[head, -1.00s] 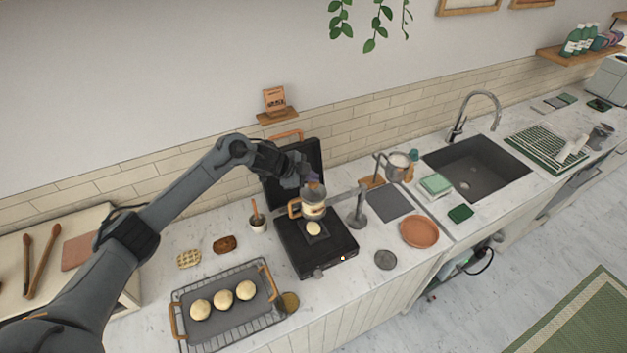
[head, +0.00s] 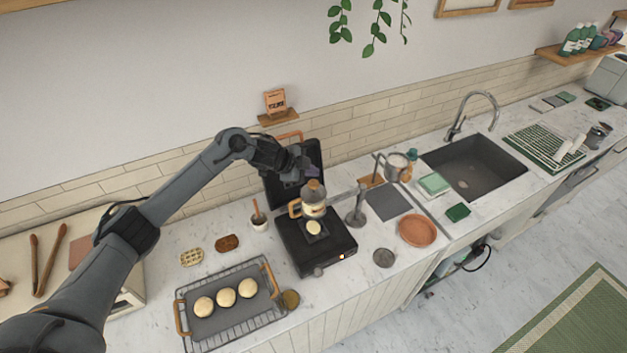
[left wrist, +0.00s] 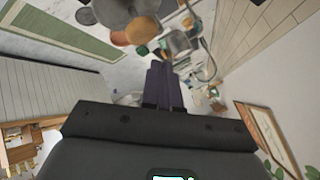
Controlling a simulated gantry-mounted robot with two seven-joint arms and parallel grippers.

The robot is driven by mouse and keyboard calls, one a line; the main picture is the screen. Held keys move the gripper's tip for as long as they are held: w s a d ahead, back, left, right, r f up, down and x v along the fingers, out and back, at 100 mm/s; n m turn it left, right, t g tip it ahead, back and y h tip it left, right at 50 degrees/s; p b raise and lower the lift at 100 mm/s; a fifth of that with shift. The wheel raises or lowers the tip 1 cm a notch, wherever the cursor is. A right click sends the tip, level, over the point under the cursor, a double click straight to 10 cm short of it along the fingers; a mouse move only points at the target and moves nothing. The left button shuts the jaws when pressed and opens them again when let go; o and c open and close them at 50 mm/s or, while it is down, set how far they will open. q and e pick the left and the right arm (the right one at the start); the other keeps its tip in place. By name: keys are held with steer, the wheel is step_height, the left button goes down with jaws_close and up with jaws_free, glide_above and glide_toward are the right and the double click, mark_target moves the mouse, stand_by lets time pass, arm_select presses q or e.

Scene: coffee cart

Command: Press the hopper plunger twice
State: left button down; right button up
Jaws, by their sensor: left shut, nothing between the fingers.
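The hopper (head: 313,208) is a small jar-like dispenser with an orange-tan handle at its left. It stands over the black griddle plate (head: 337,244). Its brown-topped plunger (head: 314,187) shows uncovered in the head view. A pale round portion (head: 314,227) lies on the plate just in front of the hopper. My left gripper (head: 313,172) is shut and empty, just above and behind the plunger, with a small gap seen between them. Its dark purple fingers also show pressed together in the left wrist view (left wrist: 163,72). My right gripper is not in view.
The griddle's raised black lid (head: 281,190) stands behind the hopper. A grey post (head: 356,212) stands close at its right. A wire tray (head: 242,318) with several pale rounds is at front left. A cup with a brush (head: 259,223) stands left of the griddle.

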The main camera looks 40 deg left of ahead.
mark_target(311, 184)
arm_select(q)
steer(key=shift+r+p, duration=1.4)
steer(key=shift+r, duration=0.45)
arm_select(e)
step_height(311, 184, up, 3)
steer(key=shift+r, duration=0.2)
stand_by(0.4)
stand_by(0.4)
